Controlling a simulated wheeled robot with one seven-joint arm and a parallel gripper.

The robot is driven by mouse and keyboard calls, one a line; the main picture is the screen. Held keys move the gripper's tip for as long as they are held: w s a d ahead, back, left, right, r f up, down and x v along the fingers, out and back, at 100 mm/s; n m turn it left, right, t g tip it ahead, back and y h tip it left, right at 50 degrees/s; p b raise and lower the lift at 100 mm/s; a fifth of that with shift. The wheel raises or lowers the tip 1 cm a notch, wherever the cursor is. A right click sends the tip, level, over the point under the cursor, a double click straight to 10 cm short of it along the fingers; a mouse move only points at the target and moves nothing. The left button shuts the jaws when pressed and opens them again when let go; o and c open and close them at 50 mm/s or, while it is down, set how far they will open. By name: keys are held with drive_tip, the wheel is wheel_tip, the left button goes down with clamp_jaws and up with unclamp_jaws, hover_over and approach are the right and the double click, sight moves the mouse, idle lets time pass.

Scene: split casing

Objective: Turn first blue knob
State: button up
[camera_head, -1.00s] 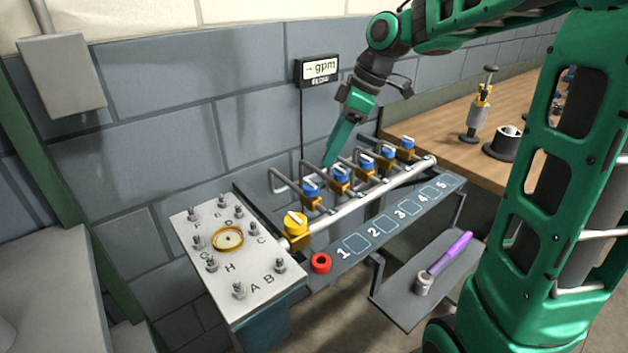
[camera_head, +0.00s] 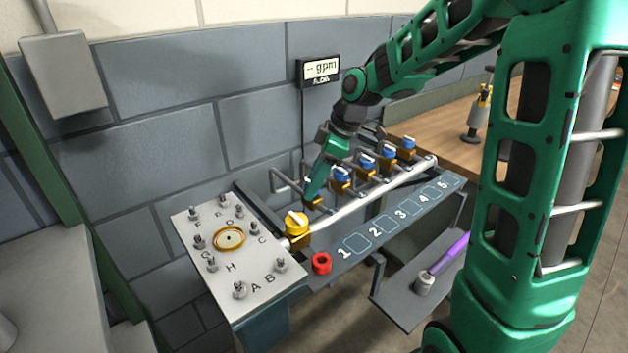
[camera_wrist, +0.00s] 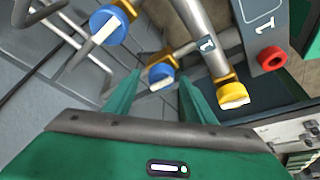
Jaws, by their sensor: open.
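The first blue knob (camera_wrist: 160,74), with a white bar handle, is on the valve nearest the yellow knob (camera_head: 296,222). In the wrist view it appears between the spread fingertips of my gripper (camera_wrist: 161,85). I cannot tell whether the fingers touch it. In the head view my gripper (camera_head: 312,192) points down over this valve and hides the first knob. The second blue knob (camera_head: 341,174) is beside it to the right; it also shows at the top left of the wrist view (camera_wrist: 108,25).
Further blue knobs (camera_head: 366,162) follow along the silver pipe (camera_head: 385,183). A red ring (camera_head: 321,263) lies near label 1. A plate with several bolts (camera_head: 205,225) stands left. A gpm display (camera_head: 320,69) hangs on the wall. A purple-handled tool (camera_head: 448,255) rests on a lower shelf.

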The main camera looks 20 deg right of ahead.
drive_tip(key=c, duration=1)
drive_tip(key=shift+d+m, duration=0.1)
drive_tip(key=shift+m, duration=0.2)
drive_tip(key=m+t+h, duration=0.1)
drive_tip(key=m, duration=0.2)
drive_tip(key=shift+s+m, duration=0.1)
drive_tip(key=shift+m, duration=0.2)
drive_tip(key=m, duration=0.1)
drive_tip(key=m+t+h, duration=0.1)
drive_tip(key=m, duration=0.2)
drive_tip(key=shift+a+r+m+h, duration=0.1)
drive_tip(key=shift+a+m+h, duration=0.15)
drive_tip(key=shift+m+h, duration=0.05)
drive_tip(key=m+h, duration=0.1)
drive_tip(key=m, duration=0.3)
drive_tip(key=shift+a+m+t+h, duration=0.2)
drive_tip(key=shift+m+t+h, duration=0.1)
drive_tip(key=shift+h, duration=0.1)
drive_tip(key=shift+a+m+h, duration=0.15)
drive_tip(key=shift+m+h, duration=0.65)
drive_tip(key=shift+m, duration=1.4)
